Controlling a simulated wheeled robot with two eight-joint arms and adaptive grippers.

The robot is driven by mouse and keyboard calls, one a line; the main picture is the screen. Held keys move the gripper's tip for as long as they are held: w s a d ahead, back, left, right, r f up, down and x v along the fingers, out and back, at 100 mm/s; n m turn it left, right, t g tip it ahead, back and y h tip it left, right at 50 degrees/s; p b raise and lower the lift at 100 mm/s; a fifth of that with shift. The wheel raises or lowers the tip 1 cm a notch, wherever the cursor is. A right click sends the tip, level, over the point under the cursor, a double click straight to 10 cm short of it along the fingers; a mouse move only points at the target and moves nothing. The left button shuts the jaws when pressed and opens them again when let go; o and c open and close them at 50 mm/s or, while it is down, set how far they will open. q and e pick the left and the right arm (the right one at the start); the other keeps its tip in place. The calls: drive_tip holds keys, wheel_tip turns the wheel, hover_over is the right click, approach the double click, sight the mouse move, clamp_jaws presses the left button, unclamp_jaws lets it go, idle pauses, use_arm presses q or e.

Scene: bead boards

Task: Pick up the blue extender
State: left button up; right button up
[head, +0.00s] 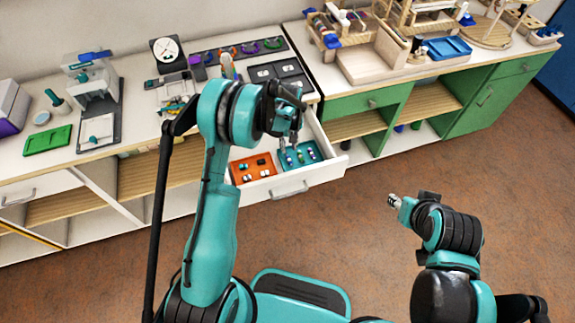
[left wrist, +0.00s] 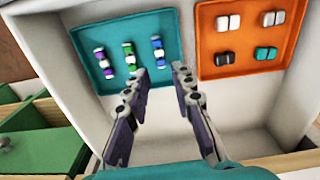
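The blue extender (left wrist: 157,48) is a small piece with a blue middle and pale ends. It lies in the teal tray (left wrist: 113,88) in the open drawer, the nearest of three extenders to the orange tray. Green (left wrist: 129,55) and purple (left wrist: 104,62) ones lie beside it. My left gripper (left wrist: 163,84) is open and empty, its fingers apart and short of the blue extender in the left wrist view. In the head view the left gripper (head: 288,138) hangs over the drawer by the teal tray. My right gripper (head: 393,201) is away over the floor; its fingers are too small to judge.
The white drawer front (head: 300,182) stands out from the counter. The counter above holds a dial, a green tray (head: 47,139) and other equipment. The floor in front is open.

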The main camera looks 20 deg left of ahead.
sight(289, 159)
use_arm(q)
wheel_tip(289, 159, down, 2)
drive_tip(key=shift+f+b, duration=0.1)
drive_tip(key=shift+b, duration=0.2)
wheel_tip(289, 159, down, 5)
drive_tip(key=shift+s+d+r+b, duration=0.1)
drive_tip(key=shift+b, duration=1.15)
drive_tip(key=shift+r, duration=0.1)
clamp_jaws()
